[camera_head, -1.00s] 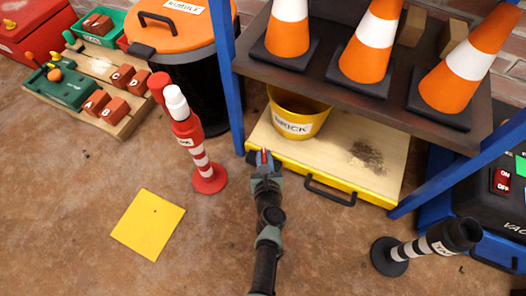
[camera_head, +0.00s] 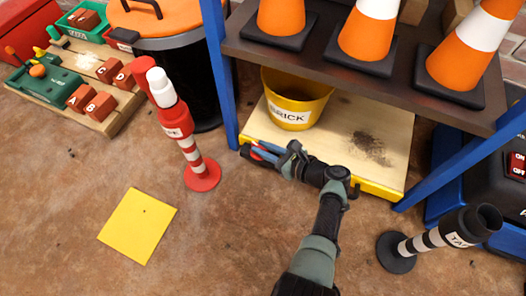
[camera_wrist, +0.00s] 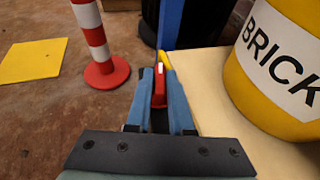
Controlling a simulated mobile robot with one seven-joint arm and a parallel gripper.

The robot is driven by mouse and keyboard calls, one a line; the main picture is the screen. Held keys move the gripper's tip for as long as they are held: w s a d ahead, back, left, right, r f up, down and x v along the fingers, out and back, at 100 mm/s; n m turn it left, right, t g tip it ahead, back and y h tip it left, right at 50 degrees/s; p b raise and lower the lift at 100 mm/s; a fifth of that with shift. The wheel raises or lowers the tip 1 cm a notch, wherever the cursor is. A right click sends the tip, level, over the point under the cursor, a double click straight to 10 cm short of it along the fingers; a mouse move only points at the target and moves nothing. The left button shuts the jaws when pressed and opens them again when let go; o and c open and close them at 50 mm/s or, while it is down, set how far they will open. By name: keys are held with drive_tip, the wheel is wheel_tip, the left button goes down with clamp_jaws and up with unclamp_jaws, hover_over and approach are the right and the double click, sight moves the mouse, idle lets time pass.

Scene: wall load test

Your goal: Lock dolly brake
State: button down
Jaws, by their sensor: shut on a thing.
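The dolly (camera_head: 384,135) is a low wooden platform with a yellow front edge, under the shelf. A small red brake lever (camera_wrist: 159,86) stands at its front left corner. In the wrist view it is between the two blue fingers of my gripper (camera_wrist: 160,92), which is shut on it. In the head view my gripper (camera_head: 262,152) reaches left along the dolly's front edge, and the lever is mostly hidden by the fingers. A yellow bucket labelled BRICK (camera_head: 290,112) stands on the dolly just behind my gripper.
A red and white post (camera_head: 190,150) stands left of my gripper. A yellow square (camera_head: 138,226) lies on the floor. The blue shelf leg (camera_head: 217,75) rises close behind the gripper. A black and white post (camera_head: 420,243) stands at right. The front floor is clear.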

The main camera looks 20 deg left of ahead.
drive_tip(key=shift+w+r+n+g, duration=0.1)
drive_tip(key=shift+n+g, duration=0.2)
drive_tip(key=c, duration=0.8)
unclamp_jaws()
drive_tip(key=p+v, duration=0.6)
drive_tip(key=v, duration=0.7)
drive_tip(key=shift+o, duration=0.3)
